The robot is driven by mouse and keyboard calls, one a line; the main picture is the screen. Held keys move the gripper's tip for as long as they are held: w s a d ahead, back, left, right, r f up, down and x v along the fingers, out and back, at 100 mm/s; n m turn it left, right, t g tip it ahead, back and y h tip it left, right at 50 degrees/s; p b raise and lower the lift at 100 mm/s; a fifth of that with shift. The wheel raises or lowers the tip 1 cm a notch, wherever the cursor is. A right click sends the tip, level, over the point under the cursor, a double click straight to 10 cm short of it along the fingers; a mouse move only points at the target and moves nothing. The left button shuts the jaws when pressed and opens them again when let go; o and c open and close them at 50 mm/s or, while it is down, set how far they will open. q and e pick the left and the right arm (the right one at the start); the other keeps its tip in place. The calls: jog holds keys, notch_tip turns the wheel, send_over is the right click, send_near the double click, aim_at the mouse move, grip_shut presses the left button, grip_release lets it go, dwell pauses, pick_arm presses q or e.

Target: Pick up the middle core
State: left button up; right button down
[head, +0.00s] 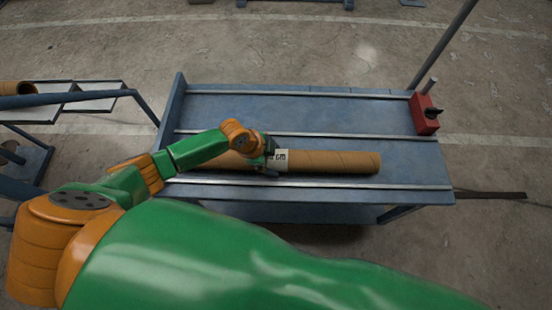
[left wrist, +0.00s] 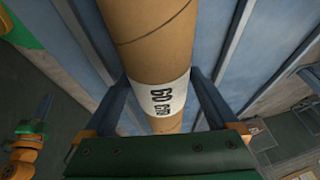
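A long brown cardboard core (head: 335,163) with a white printed label (head: 281,160) lies lengthwise along the blue bench, between its middle and front rails. It is the only core I see on this bench. My left gripper (head: 270,160) is at the core, near the label, and my arm covers part of the core's left half. In the left wrist view the core (left wrist: 150,30) runs between the two fingers of the left gripper (left wrist: 160,85). The fingertips are close against its sides; I cannot tell if they press on it. My right gripper is out of view.
The blue bench (head: 230,110) has metal rails along it. A red box (head: 424,114) with a black knob sits at its right end, near a grey pole (head: 445,42). A rack at the left holds another brown tube (head: 14,88). The bench's back half is clear.

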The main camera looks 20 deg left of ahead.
pick_arm(q)
grip_shut()
jog(key=shift+r, duration=0.2)
